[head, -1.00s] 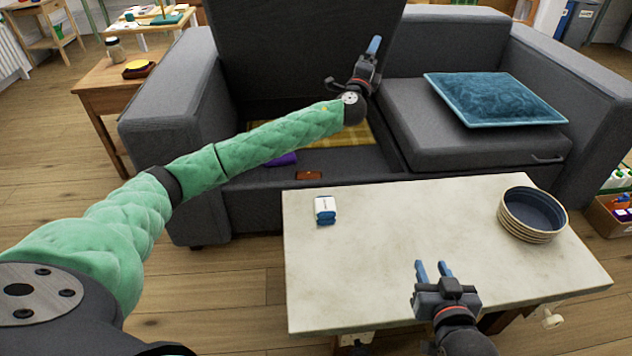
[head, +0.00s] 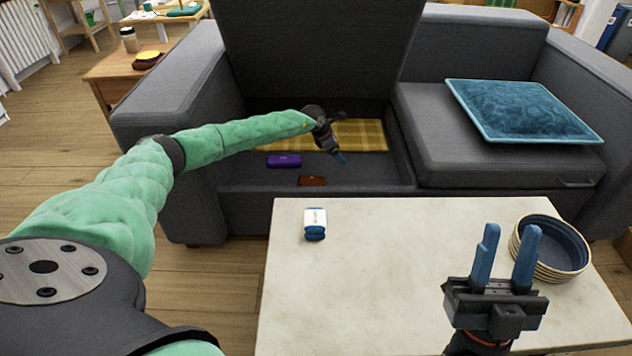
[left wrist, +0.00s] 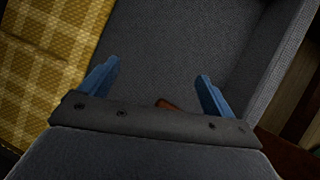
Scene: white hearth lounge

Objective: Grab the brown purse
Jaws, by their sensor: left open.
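The brown purse (head: 312,181) lies on the floor of the open sofa compartment (head: 375,176), near its front wall. In the left wrist view a small part of the brown purse (left wrist: 165,104) shows between the fingers, mostly hidden behind the gripper body. My left gripper (head: 341,158) points down into the compartment, to the right of and behind the purse, apart from it. Its fingers (left wrist: 158,80) are spread and empty. My right gripper (head: 505,255) is open and empty above the right side of the table.
A purple case (head: 284,161) lies left of my left gripper. A yellow checked blanket (head: 362,134) lies at the compartment's back. The raised seat lid (head: 315,50) stands behind. The marble table (head: 370,290) holds a white-and-blue item (head: 315,222) and stacked bowls (head: 549,247).

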